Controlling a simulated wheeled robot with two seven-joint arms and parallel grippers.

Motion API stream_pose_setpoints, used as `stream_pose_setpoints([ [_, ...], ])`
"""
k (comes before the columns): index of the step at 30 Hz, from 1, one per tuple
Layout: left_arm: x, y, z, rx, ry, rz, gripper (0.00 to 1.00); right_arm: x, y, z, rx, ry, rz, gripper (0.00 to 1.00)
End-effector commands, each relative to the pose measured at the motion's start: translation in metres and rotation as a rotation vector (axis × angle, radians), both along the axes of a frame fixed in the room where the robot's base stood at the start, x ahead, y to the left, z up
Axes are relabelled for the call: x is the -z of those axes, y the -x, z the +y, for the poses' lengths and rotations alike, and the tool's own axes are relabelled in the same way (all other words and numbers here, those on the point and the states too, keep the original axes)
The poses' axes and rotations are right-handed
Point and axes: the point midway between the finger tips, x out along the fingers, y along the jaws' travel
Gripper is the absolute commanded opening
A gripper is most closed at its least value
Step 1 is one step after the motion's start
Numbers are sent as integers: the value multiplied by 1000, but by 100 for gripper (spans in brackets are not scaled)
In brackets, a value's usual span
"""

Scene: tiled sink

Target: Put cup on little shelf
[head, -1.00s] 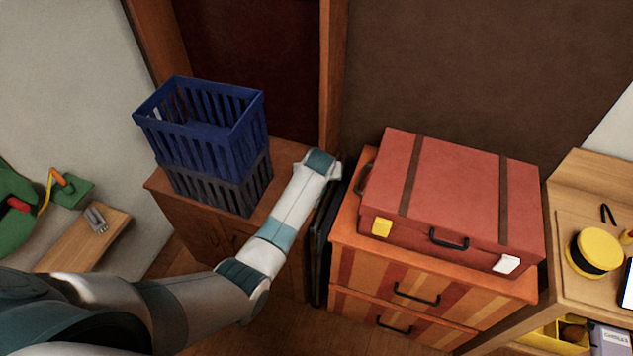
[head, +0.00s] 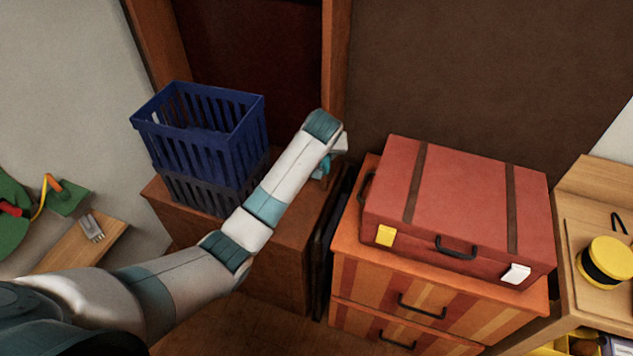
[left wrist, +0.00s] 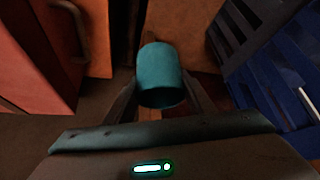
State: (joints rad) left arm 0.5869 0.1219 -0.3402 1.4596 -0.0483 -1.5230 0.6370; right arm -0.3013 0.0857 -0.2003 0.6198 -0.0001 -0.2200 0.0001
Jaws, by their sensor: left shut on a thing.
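A teal cup (left wrist: 160,70) is held between the two fingers of my left gripper (left wrist: 162,92) in the left wrist view. In the head view only a small part of the cup (head: 323,168) shows below my left wrist, and the left gripper (head: 328,160) is mostly hidden by it. They are above the right side of a brown wooden cabinet (head: 290,225), right of the crates. I cannot tell for sure which piece is the little shelf; a small wooden ledge (head: 75,243) is at the left wall. My right gripper is out of view.
A blue crate (head: 200,140) is stacked on a dark crate (head: 190,193) on the cabinet. A red suitcase (head: 460,205) lies on a striped drawer unit (head: 385,285). A wooden desk (head: 590,190) with a yellow-and-black round object (head: 607,260) is at the right.

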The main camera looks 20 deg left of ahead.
Motion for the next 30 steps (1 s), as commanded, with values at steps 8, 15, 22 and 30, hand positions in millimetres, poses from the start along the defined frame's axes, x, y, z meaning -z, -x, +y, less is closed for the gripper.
stream_pose_setpoints([
  [8,-70,46,-23,129,-8,-8,27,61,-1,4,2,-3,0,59],
  [15,-79,122,-32,252,-6,-3,27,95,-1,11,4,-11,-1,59],
  [22,-71,183,-25,329,-4,1,27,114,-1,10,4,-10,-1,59],
  [30,-69,205,-20,353,0,1,27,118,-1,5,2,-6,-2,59],
])
